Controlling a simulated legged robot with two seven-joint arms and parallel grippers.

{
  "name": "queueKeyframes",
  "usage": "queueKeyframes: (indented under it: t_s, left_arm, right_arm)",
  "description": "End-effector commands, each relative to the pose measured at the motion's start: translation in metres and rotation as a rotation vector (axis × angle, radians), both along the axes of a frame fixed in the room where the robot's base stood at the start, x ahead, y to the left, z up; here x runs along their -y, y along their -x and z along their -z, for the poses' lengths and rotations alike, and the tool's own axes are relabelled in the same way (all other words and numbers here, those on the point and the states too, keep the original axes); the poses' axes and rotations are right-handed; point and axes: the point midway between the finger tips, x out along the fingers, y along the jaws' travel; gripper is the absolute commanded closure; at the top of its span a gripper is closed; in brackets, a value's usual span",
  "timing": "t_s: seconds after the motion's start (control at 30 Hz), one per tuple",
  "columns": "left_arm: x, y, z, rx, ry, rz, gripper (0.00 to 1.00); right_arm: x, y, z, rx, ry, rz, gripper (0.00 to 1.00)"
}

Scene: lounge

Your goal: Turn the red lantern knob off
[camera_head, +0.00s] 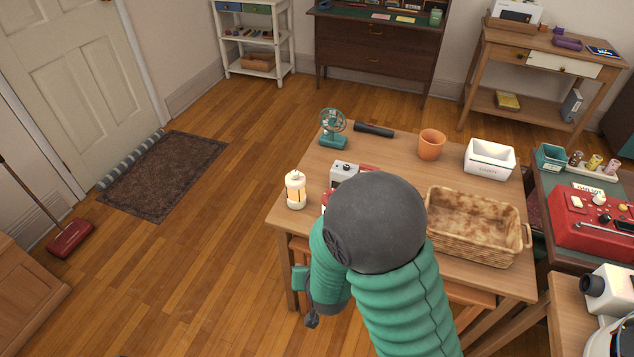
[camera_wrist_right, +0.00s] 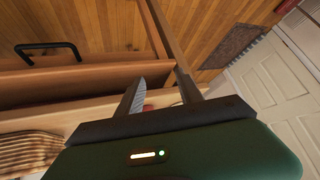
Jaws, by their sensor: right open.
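No red lantern shows clearly. A cream lantern (camera_head: 296,190) with a lit, warm yellow window stands upright at the table's left edge in the head view. Red parts (camera_head: 326,199) show just right of it, mostly hidden by my right arm; I cannot tell what they belong to, and no knob can be made out. My right gripper (camera_head: 311,318) hangs low at the table's near left side, apart from the lantern. In the right wrist view, its fingers (camera_wrist_right: 160,82) are apart, with a small red patch behind them. My left gripper is out of view.
The wooden table (camera_head: 283,221) also holds a green fan (camera_head: 333,128), a dark cylinder (camera_head: 374,130), an orange pot (camera_head: 431,144), a white bin (camera_head: 489,158) and a wicker basket (camera_head: 474,226). A black handle (camera_wrist_right: 50,52) shows on wood in the wrist view.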

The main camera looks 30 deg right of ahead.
Motion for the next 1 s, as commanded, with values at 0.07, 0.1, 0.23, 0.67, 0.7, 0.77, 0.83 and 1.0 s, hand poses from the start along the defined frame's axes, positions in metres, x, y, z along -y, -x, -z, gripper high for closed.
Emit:
queueKeyframes:
  t_s: [0.07, 0.1, 0.23, 0.67, 0.7, 0.77, 0.83, 1.0]
  left_arm:
    - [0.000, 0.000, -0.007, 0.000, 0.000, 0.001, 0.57]
    - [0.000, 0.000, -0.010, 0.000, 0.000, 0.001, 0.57]
    - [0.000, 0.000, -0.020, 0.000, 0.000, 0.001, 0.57]
    - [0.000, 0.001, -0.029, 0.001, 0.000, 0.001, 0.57]
    - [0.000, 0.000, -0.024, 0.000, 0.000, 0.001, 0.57]
    - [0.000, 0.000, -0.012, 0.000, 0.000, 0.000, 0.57]
    - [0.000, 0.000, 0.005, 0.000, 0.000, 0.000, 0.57]
    - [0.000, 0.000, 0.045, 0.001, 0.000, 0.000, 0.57]
  right_arm:
    - [0.011, -0.005, -0.002, 0.060, 0.034, 0.051, 0.57]
    - [0.018, -0.007, -0.003, 0.099, 0.055, 0.078, 0.57]
    - [0.046, -0.013, -0.017, 0.262, 0.164, 0.162, 0.57]
    - [0.078, -0.008, -0.098, 0.739, 0.506, 0.145, 0.57]
    - [0.080, -0.012, -0.096, 0.741, 0.504, 0.148, 0.57]
    - [0.085, -0.022, -0.094, 0.742, 0.503, 0.149, 0.57]
    - [0.090, -0.032, -0.091, 0.743, 0.502, 0.149, 0.57]
    - [0.100, -0.049, -0.089, 0.743, 0.502, 0.150, 0.57]
